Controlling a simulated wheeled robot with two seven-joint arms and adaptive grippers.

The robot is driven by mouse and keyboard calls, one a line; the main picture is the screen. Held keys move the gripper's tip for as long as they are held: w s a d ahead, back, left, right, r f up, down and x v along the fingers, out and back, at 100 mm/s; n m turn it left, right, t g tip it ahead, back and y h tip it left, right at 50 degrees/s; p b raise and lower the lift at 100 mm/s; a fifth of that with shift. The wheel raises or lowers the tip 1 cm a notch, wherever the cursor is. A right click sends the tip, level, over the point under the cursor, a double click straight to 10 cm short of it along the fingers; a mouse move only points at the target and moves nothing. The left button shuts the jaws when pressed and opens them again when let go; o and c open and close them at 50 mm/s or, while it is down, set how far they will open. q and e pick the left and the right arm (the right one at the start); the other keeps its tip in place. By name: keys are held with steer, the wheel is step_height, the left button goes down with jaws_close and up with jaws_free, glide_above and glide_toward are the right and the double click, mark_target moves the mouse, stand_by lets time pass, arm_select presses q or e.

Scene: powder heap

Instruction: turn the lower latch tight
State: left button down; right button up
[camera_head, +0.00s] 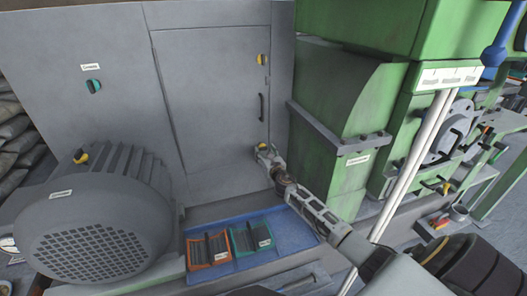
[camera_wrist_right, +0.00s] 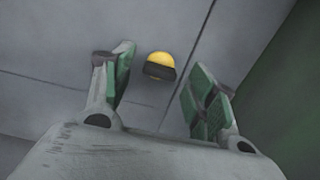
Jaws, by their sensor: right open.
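The lower latch is a yellow knob with a black part, at the lower right corner of the grey cabinet door (camera_head: 205,100). In the wrist view the lower latch (camera_wrist_right: 160,64) sits between the two green-padded fingers, with space on both sides. My right gripper (camera_head: 266,153) is open at the latch, its fingers pointing at the door, and partly hides it in the head view. I cannot tell how far the fingertips are from the latch. The upper latch (camera_head: 261,59) is yellow and black, near the door's top right. My left gripper is not in view.
A dark door handle (camera_head: 262,107) stands between the latches. A green machine housing (camera_head: 345,110) rises close to the right. A big grey motor (camera_head: 100,215) stands at the left. A blue tray (camera_head: 280,262) with an orange bin (camera_head: 208,250) and a green bin (camera_head: 250,237) lies below.

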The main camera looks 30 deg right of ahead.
mark_target(262, 147)
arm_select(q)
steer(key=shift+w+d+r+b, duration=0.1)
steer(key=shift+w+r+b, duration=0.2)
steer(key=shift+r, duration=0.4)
arm_select(e)
steer(key=shift+x, duration=1.4)
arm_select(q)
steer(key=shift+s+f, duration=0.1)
arm_select(e)
steer(key=c, duration=1)
steer(key=shift+c, duration=0.2)
